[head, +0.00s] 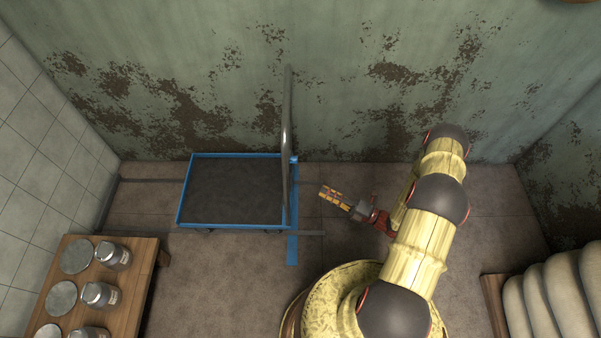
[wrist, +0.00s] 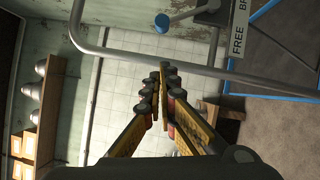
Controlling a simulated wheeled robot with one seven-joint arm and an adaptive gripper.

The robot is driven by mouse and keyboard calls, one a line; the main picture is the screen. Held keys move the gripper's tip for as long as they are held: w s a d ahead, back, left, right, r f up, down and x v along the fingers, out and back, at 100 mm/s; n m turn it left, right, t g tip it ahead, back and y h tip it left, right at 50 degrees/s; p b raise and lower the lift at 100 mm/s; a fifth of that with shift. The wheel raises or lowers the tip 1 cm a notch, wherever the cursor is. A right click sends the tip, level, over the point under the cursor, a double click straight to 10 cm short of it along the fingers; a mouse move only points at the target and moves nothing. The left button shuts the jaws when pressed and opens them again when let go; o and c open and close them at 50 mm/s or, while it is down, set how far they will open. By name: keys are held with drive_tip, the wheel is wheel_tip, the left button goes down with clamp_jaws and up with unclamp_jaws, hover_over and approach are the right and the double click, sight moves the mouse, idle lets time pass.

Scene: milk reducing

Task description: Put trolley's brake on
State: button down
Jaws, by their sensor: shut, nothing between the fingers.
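The trolley (head: 235,227) has a blue frame, a dark deck and a grey metal handle (head: 287,120) rising at its right end. In the wrist view, the handle tube (wrist: 190,66) crosses in front of the fingers. The brake lever (wrist: 190,14) ends in a blue knob (wrist: 162,21), above the fingertips in that picture. Beside it is a label plate (wrist: 238,40) reading "FREE" and a cut-off "BR". My gripper (head: 326,193) is right of the trolley's handle end, apart from it. In the wrist view its fingertips (wrist: 161,72) are together and empty.
A wooden table (head: 125,285) with several jars stands at the lower left. Pale stacked sacks (head: 550,295) lie at the lower right. A blue strip (head: 292,250) shows on the floor by the trolley. The stained wall is behind; floor right of my arm is clear.

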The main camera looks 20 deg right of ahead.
idle(0.3)
drive_tip(key=b, duration=0.3)
approach(294, 160)
drive_tip(key=w+a, duration=0.2)
drive_tip(key=a, duration=0.4)
drive_tip(key=shift+w+f, duration=0.2)
drive_tip(key=shift+f, duration=0.15)
drive_tip(key=shift+r, duration=0.15)
drive_tip(key=shift+w+d+r+m+p, duration=0.15)
drive_tip(key=shift+w+r+m+p, duration=0.15)
drive_tip(key=shift+w+m+p, duration=0.15)
